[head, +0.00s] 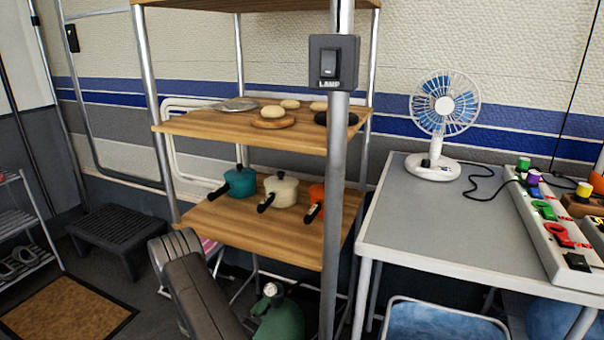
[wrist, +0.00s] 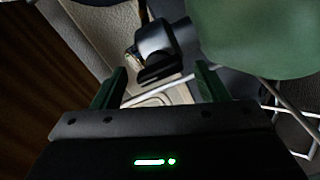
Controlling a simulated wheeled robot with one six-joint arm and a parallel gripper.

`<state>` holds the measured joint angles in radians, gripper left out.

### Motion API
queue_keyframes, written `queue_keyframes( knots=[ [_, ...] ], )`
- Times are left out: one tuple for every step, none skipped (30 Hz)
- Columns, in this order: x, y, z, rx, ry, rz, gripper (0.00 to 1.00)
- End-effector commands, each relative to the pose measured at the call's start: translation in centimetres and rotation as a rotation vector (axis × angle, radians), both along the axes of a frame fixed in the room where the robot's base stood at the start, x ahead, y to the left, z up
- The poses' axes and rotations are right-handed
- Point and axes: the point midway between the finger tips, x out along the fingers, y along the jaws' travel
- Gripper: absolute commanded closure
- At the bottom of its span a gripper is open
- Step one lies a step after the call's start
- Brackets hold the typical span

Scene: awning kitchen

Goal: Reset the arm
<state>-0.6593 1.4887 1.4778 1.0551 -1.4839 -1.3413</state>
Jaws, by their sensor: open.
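In the wrist view my gripper (wrist: 160,82) is open, with its two green fingers well apart and nothing held between them. A dark rounded part shows beyond the fingers, and I cannot tell what it is. A large green rounded body (wrist: 262,35) fills the upper right of that view, close to the right finger. In the head view my dark grey arm links rise at the bottom, left of the wooden shelf's front post, in a folded-looking pose. The gripper itself is hidden in the head view.
A green bottle-like object (head: 281,320) stands on the floor beside my arm. The wooden shelf (head: 225,222) holds several pots, with buns above. A lamp switch (head: 334,62) is on its post. A grey table (head: 420,215) with a fan (head: 441,110) and a switch strip is right. A black stool (head: 115,228) is left.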

Motion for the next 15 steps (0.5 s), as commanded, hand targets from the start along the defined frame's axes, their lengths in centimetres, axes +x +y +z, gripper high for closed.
queue_keyframes(
  knots=[
    [-0.01,0.00,0.06,0.035,-0.014,0.000,0.33],
    [-0.02,-0.02,0.08,0.057,-0.024,0.000,0.33],
    [-0.02,-0.02,0.10,0.087,-0.036,0.000,0.33],
    [-0.02,-0.03,0.11,0.109,-0.045,0.000,0.33],
    [-0.02,-0.03,0.12,0.131,-0.054,0.000,0.33],
    [-0.03,-0.04,0.13,0.161,-0.066,0.000,0.33],
    [-0.03,-0.04,0.15,0.184,-0.076,0.000,0.33],
    [-0.04,-0.05,0.16,0.206,-0.085,0.000,0.33],
    [-0.05,-0.06,0.16,0.236,-0.097,0.000,0.33],
    [-0.05,-0.07,0.18,0.257,-0.105,0.000,0.33],
    [-0.05,-0.08,0.20,0.279,-0.115,0.000,0.33],
    [-0.06,-0.10,0.20,0.309,-0.127,0.000,0.33],
    [-0.06,-0.10,0.21,0.331,-0.136,0.000,0.33],
    [-0.07,-0.12,0.23,0.353,-0.145,0.000,0.33],
    [-0.08,-0.12,0.24,0.383,-0.157,0.000,0.33]
  ],
)
